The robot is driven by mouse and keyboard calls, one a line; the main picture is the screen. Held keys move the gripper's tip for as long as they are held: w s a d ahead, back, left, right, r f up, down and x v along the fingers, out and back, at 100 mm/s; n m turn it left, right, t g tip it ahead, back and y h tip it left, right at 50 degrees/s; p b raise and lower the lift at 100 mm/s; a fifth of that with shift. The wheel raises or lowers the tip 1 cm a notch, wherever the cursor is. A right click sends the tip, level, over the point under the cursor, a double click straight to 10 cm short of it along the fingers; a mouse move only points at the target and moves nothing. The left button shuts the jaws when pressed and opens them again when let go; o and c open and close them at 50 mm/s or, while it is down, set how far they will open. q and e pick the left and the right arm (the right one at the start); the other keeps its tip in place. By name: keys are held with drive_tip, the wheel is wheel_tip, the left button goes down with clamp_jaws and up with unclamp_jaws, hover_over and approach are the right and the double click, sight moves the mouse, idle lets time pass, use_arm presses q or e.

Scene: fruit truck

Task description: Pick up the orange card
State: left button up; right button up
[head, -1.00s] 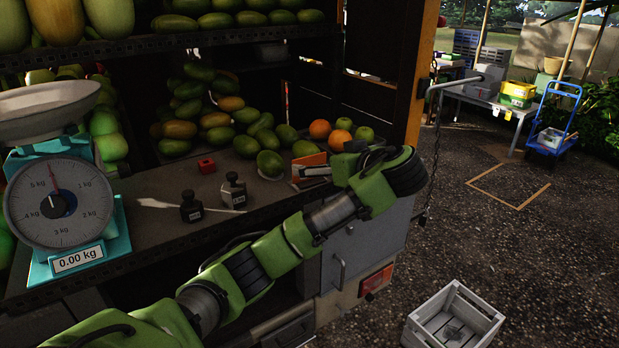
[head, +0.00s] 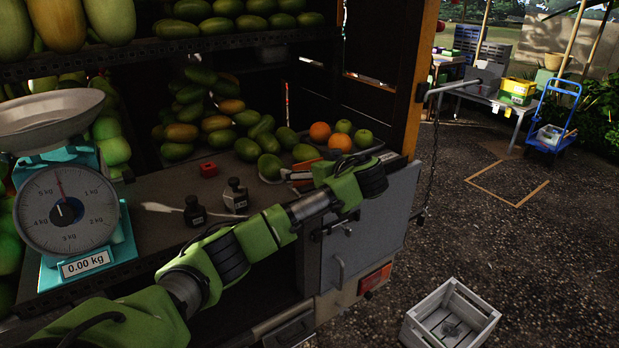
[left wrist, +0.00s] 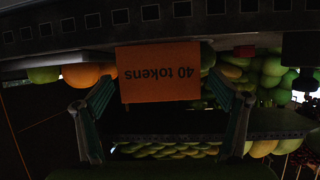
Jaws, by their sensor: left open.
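The orange card (left wrist: 160,72) reads "40 tokens" and appears upside down in the left wrist view. It lies between the two spread fingers of my left gripper (left wrist: 160,84), with visible space on both sides. In the head view the card (head: 308,164) shows only as an orange sliver behind my left gripper (head: 298,181), at the right end of the shelf. The left gripper is open and holds nothing. Whether a finger touches the card cannot be told. My right gripper is not in view.
Green mangoes (head: 269,166), oranges (head: 340,140) and green apples (head: 363,138) lie close behind the gripper. A red cube (head: 208,169), dark weights (head: 235,196) and a scale (head: 70,215) stand farther left on the shelf. A white crate (head: 450,317) is on the ground.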

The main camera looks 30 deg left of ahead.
use_arm(q)
drive_tip(key=c, duration=1.2)
